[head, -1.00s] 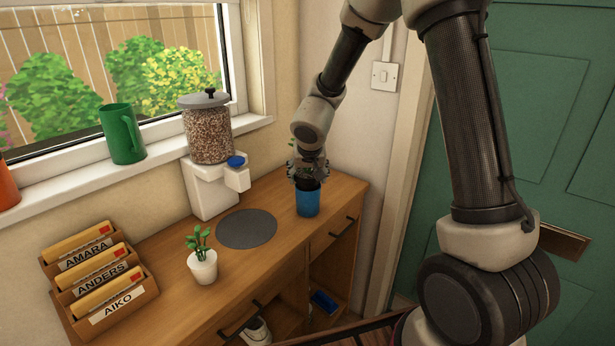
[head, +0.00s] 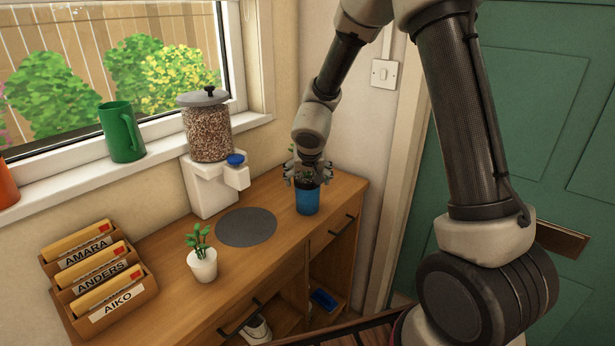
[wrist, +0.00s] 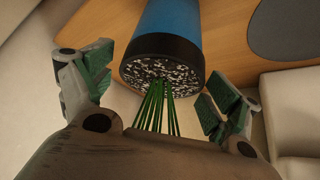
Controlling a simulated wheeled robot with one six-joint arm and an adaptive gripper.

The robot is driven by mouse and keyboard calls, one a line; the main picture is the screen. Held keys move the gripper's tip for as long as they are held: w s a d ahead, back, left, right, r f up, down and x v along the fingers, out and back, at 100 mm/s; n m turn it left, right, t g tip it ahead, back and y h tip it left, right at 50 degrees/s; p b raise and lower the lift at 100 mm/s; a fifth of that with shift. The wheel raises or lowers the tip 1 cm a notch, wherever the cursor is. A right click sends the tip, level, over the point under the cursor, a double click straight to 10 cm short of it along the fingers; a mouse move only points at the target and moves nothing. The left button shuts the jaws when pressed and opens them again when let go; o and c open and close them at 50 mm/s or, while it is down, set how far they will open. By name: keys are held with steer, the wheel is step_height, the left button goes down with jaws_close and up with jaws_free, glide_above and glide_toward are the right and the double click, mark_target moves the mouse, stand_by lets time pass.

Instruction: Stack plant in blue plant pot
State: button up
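The blue plant pot (head: 307,202) stands upright on the wooden cabinet top, near its right end. In the wrist view, the blue pot (wrist: 172,22) has a black rim (wrist: 165,58) at its mouth, around speckled soil. Green plant stems (wrist: 158,107) rise from the soil towards my gripper. My gripper (head: 307,172) is directly above the pot, with its fingers spread around the plant. In the wrist view, my gripper (wrist: 160,95) is open, its green-padded fingers apart on either side of the stems and clear of the rim. My gripper partly hides the leaves.
A small plant in a white pot (head: 203,265) stands left of a dark round mat (head: 246,227). A white dispenser with a jar (head: 208,133) is behind the mat. A letter rack (head: 100,283) is at left. A green mug (head: 122,132) stands on the sill.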

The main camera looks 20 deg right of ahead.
stand_by(0.3)
steer(key=shift+r, duration=0.35)
steer(key=s+r+n+t+y, duration=0.25)
steer(key=s+r, duration=0.35)
steer(key=r, duration=0.6)
steer(key=s+r+n+t+y, duration=0.1)
steer(key=s+r+t+y, duration=0.2)
steer(key=s+r, duration=0.55)
steer(key=s+d+g+h, duration=0.2)
steer(key=s+d+g, duration=0.2)
steer(key=s+d, duration=0.3)
steer(key=s+d+f+m+g+h, duration=0.1)
steer(key=s+d+g+h, duration=0.1)
steer(key=s+d, duration=0.6)
steer(key=s+g, duration=0.1)
steer(key=s, duration=0.3)
steer(key=shift+s+g, duration=0.3)
steer(key=shift+g, duration=0.05)
